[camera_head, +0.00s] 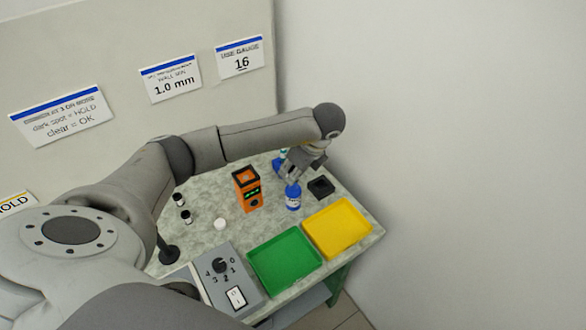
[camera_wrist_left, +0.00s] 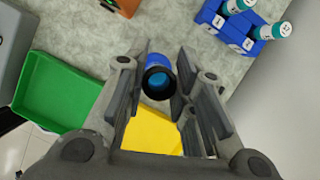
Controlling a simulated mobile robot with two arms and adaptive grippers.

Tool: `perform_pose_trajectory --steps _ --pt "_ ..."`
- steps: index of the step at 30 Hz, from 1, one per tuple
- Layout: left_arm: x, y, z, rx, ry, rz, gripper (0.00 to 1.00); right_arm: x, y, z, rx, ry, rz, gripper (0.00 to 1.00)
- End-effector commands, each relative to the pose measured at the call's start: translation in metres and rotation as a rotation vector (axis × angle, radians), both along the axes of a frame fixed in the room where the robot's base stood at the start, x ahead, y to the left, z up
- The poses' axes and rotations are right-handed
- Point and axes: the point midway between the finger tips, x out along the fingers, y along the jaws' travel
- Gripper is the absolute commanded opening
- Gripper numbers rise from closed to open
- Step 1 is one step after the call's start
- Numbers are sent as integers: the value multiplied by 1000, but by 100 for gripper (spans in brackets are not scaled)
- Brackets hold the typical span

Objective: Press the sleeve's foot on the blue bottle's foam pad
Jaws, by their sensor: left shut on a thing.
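The blue bottle (camera_head: 293,198) with a white label stands upright on the table, directly below my left gripper (camera_head: 296,174). In the left wrist view, my left gripper (camera_wrist_left: 160,88) is shut on a dark ring-ended sleeve (camera_wrist_left: 146,92), seen from above. The blue bottle (camera_wrist_left: 156,61) shows just behind the sleeve, and blue shows through its opening. The foam pad is not clearly visible, and I cannot tell whether the sleeve's foot touches it. My fingers hide the sleeve in the head view. My right gripper is out of view.
A green tray (camera_head: 285,262) and a yellow tray (camera_head: 338,229) lie in front. A black block (camera_head: 321,187) sits right of the bottle and an orange device (camera_head: 246,189) left. A grey dial box (camera_head: 224,280) stands front left.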

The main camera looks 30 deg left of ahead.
Motion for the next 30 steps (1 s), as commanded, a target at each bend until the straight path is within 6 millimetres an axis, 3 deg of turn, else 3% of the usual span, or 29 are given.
perform_pose_trajectory --steps 30 --pt "0 0 -8 0 0 0 5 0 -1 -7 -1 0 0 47"
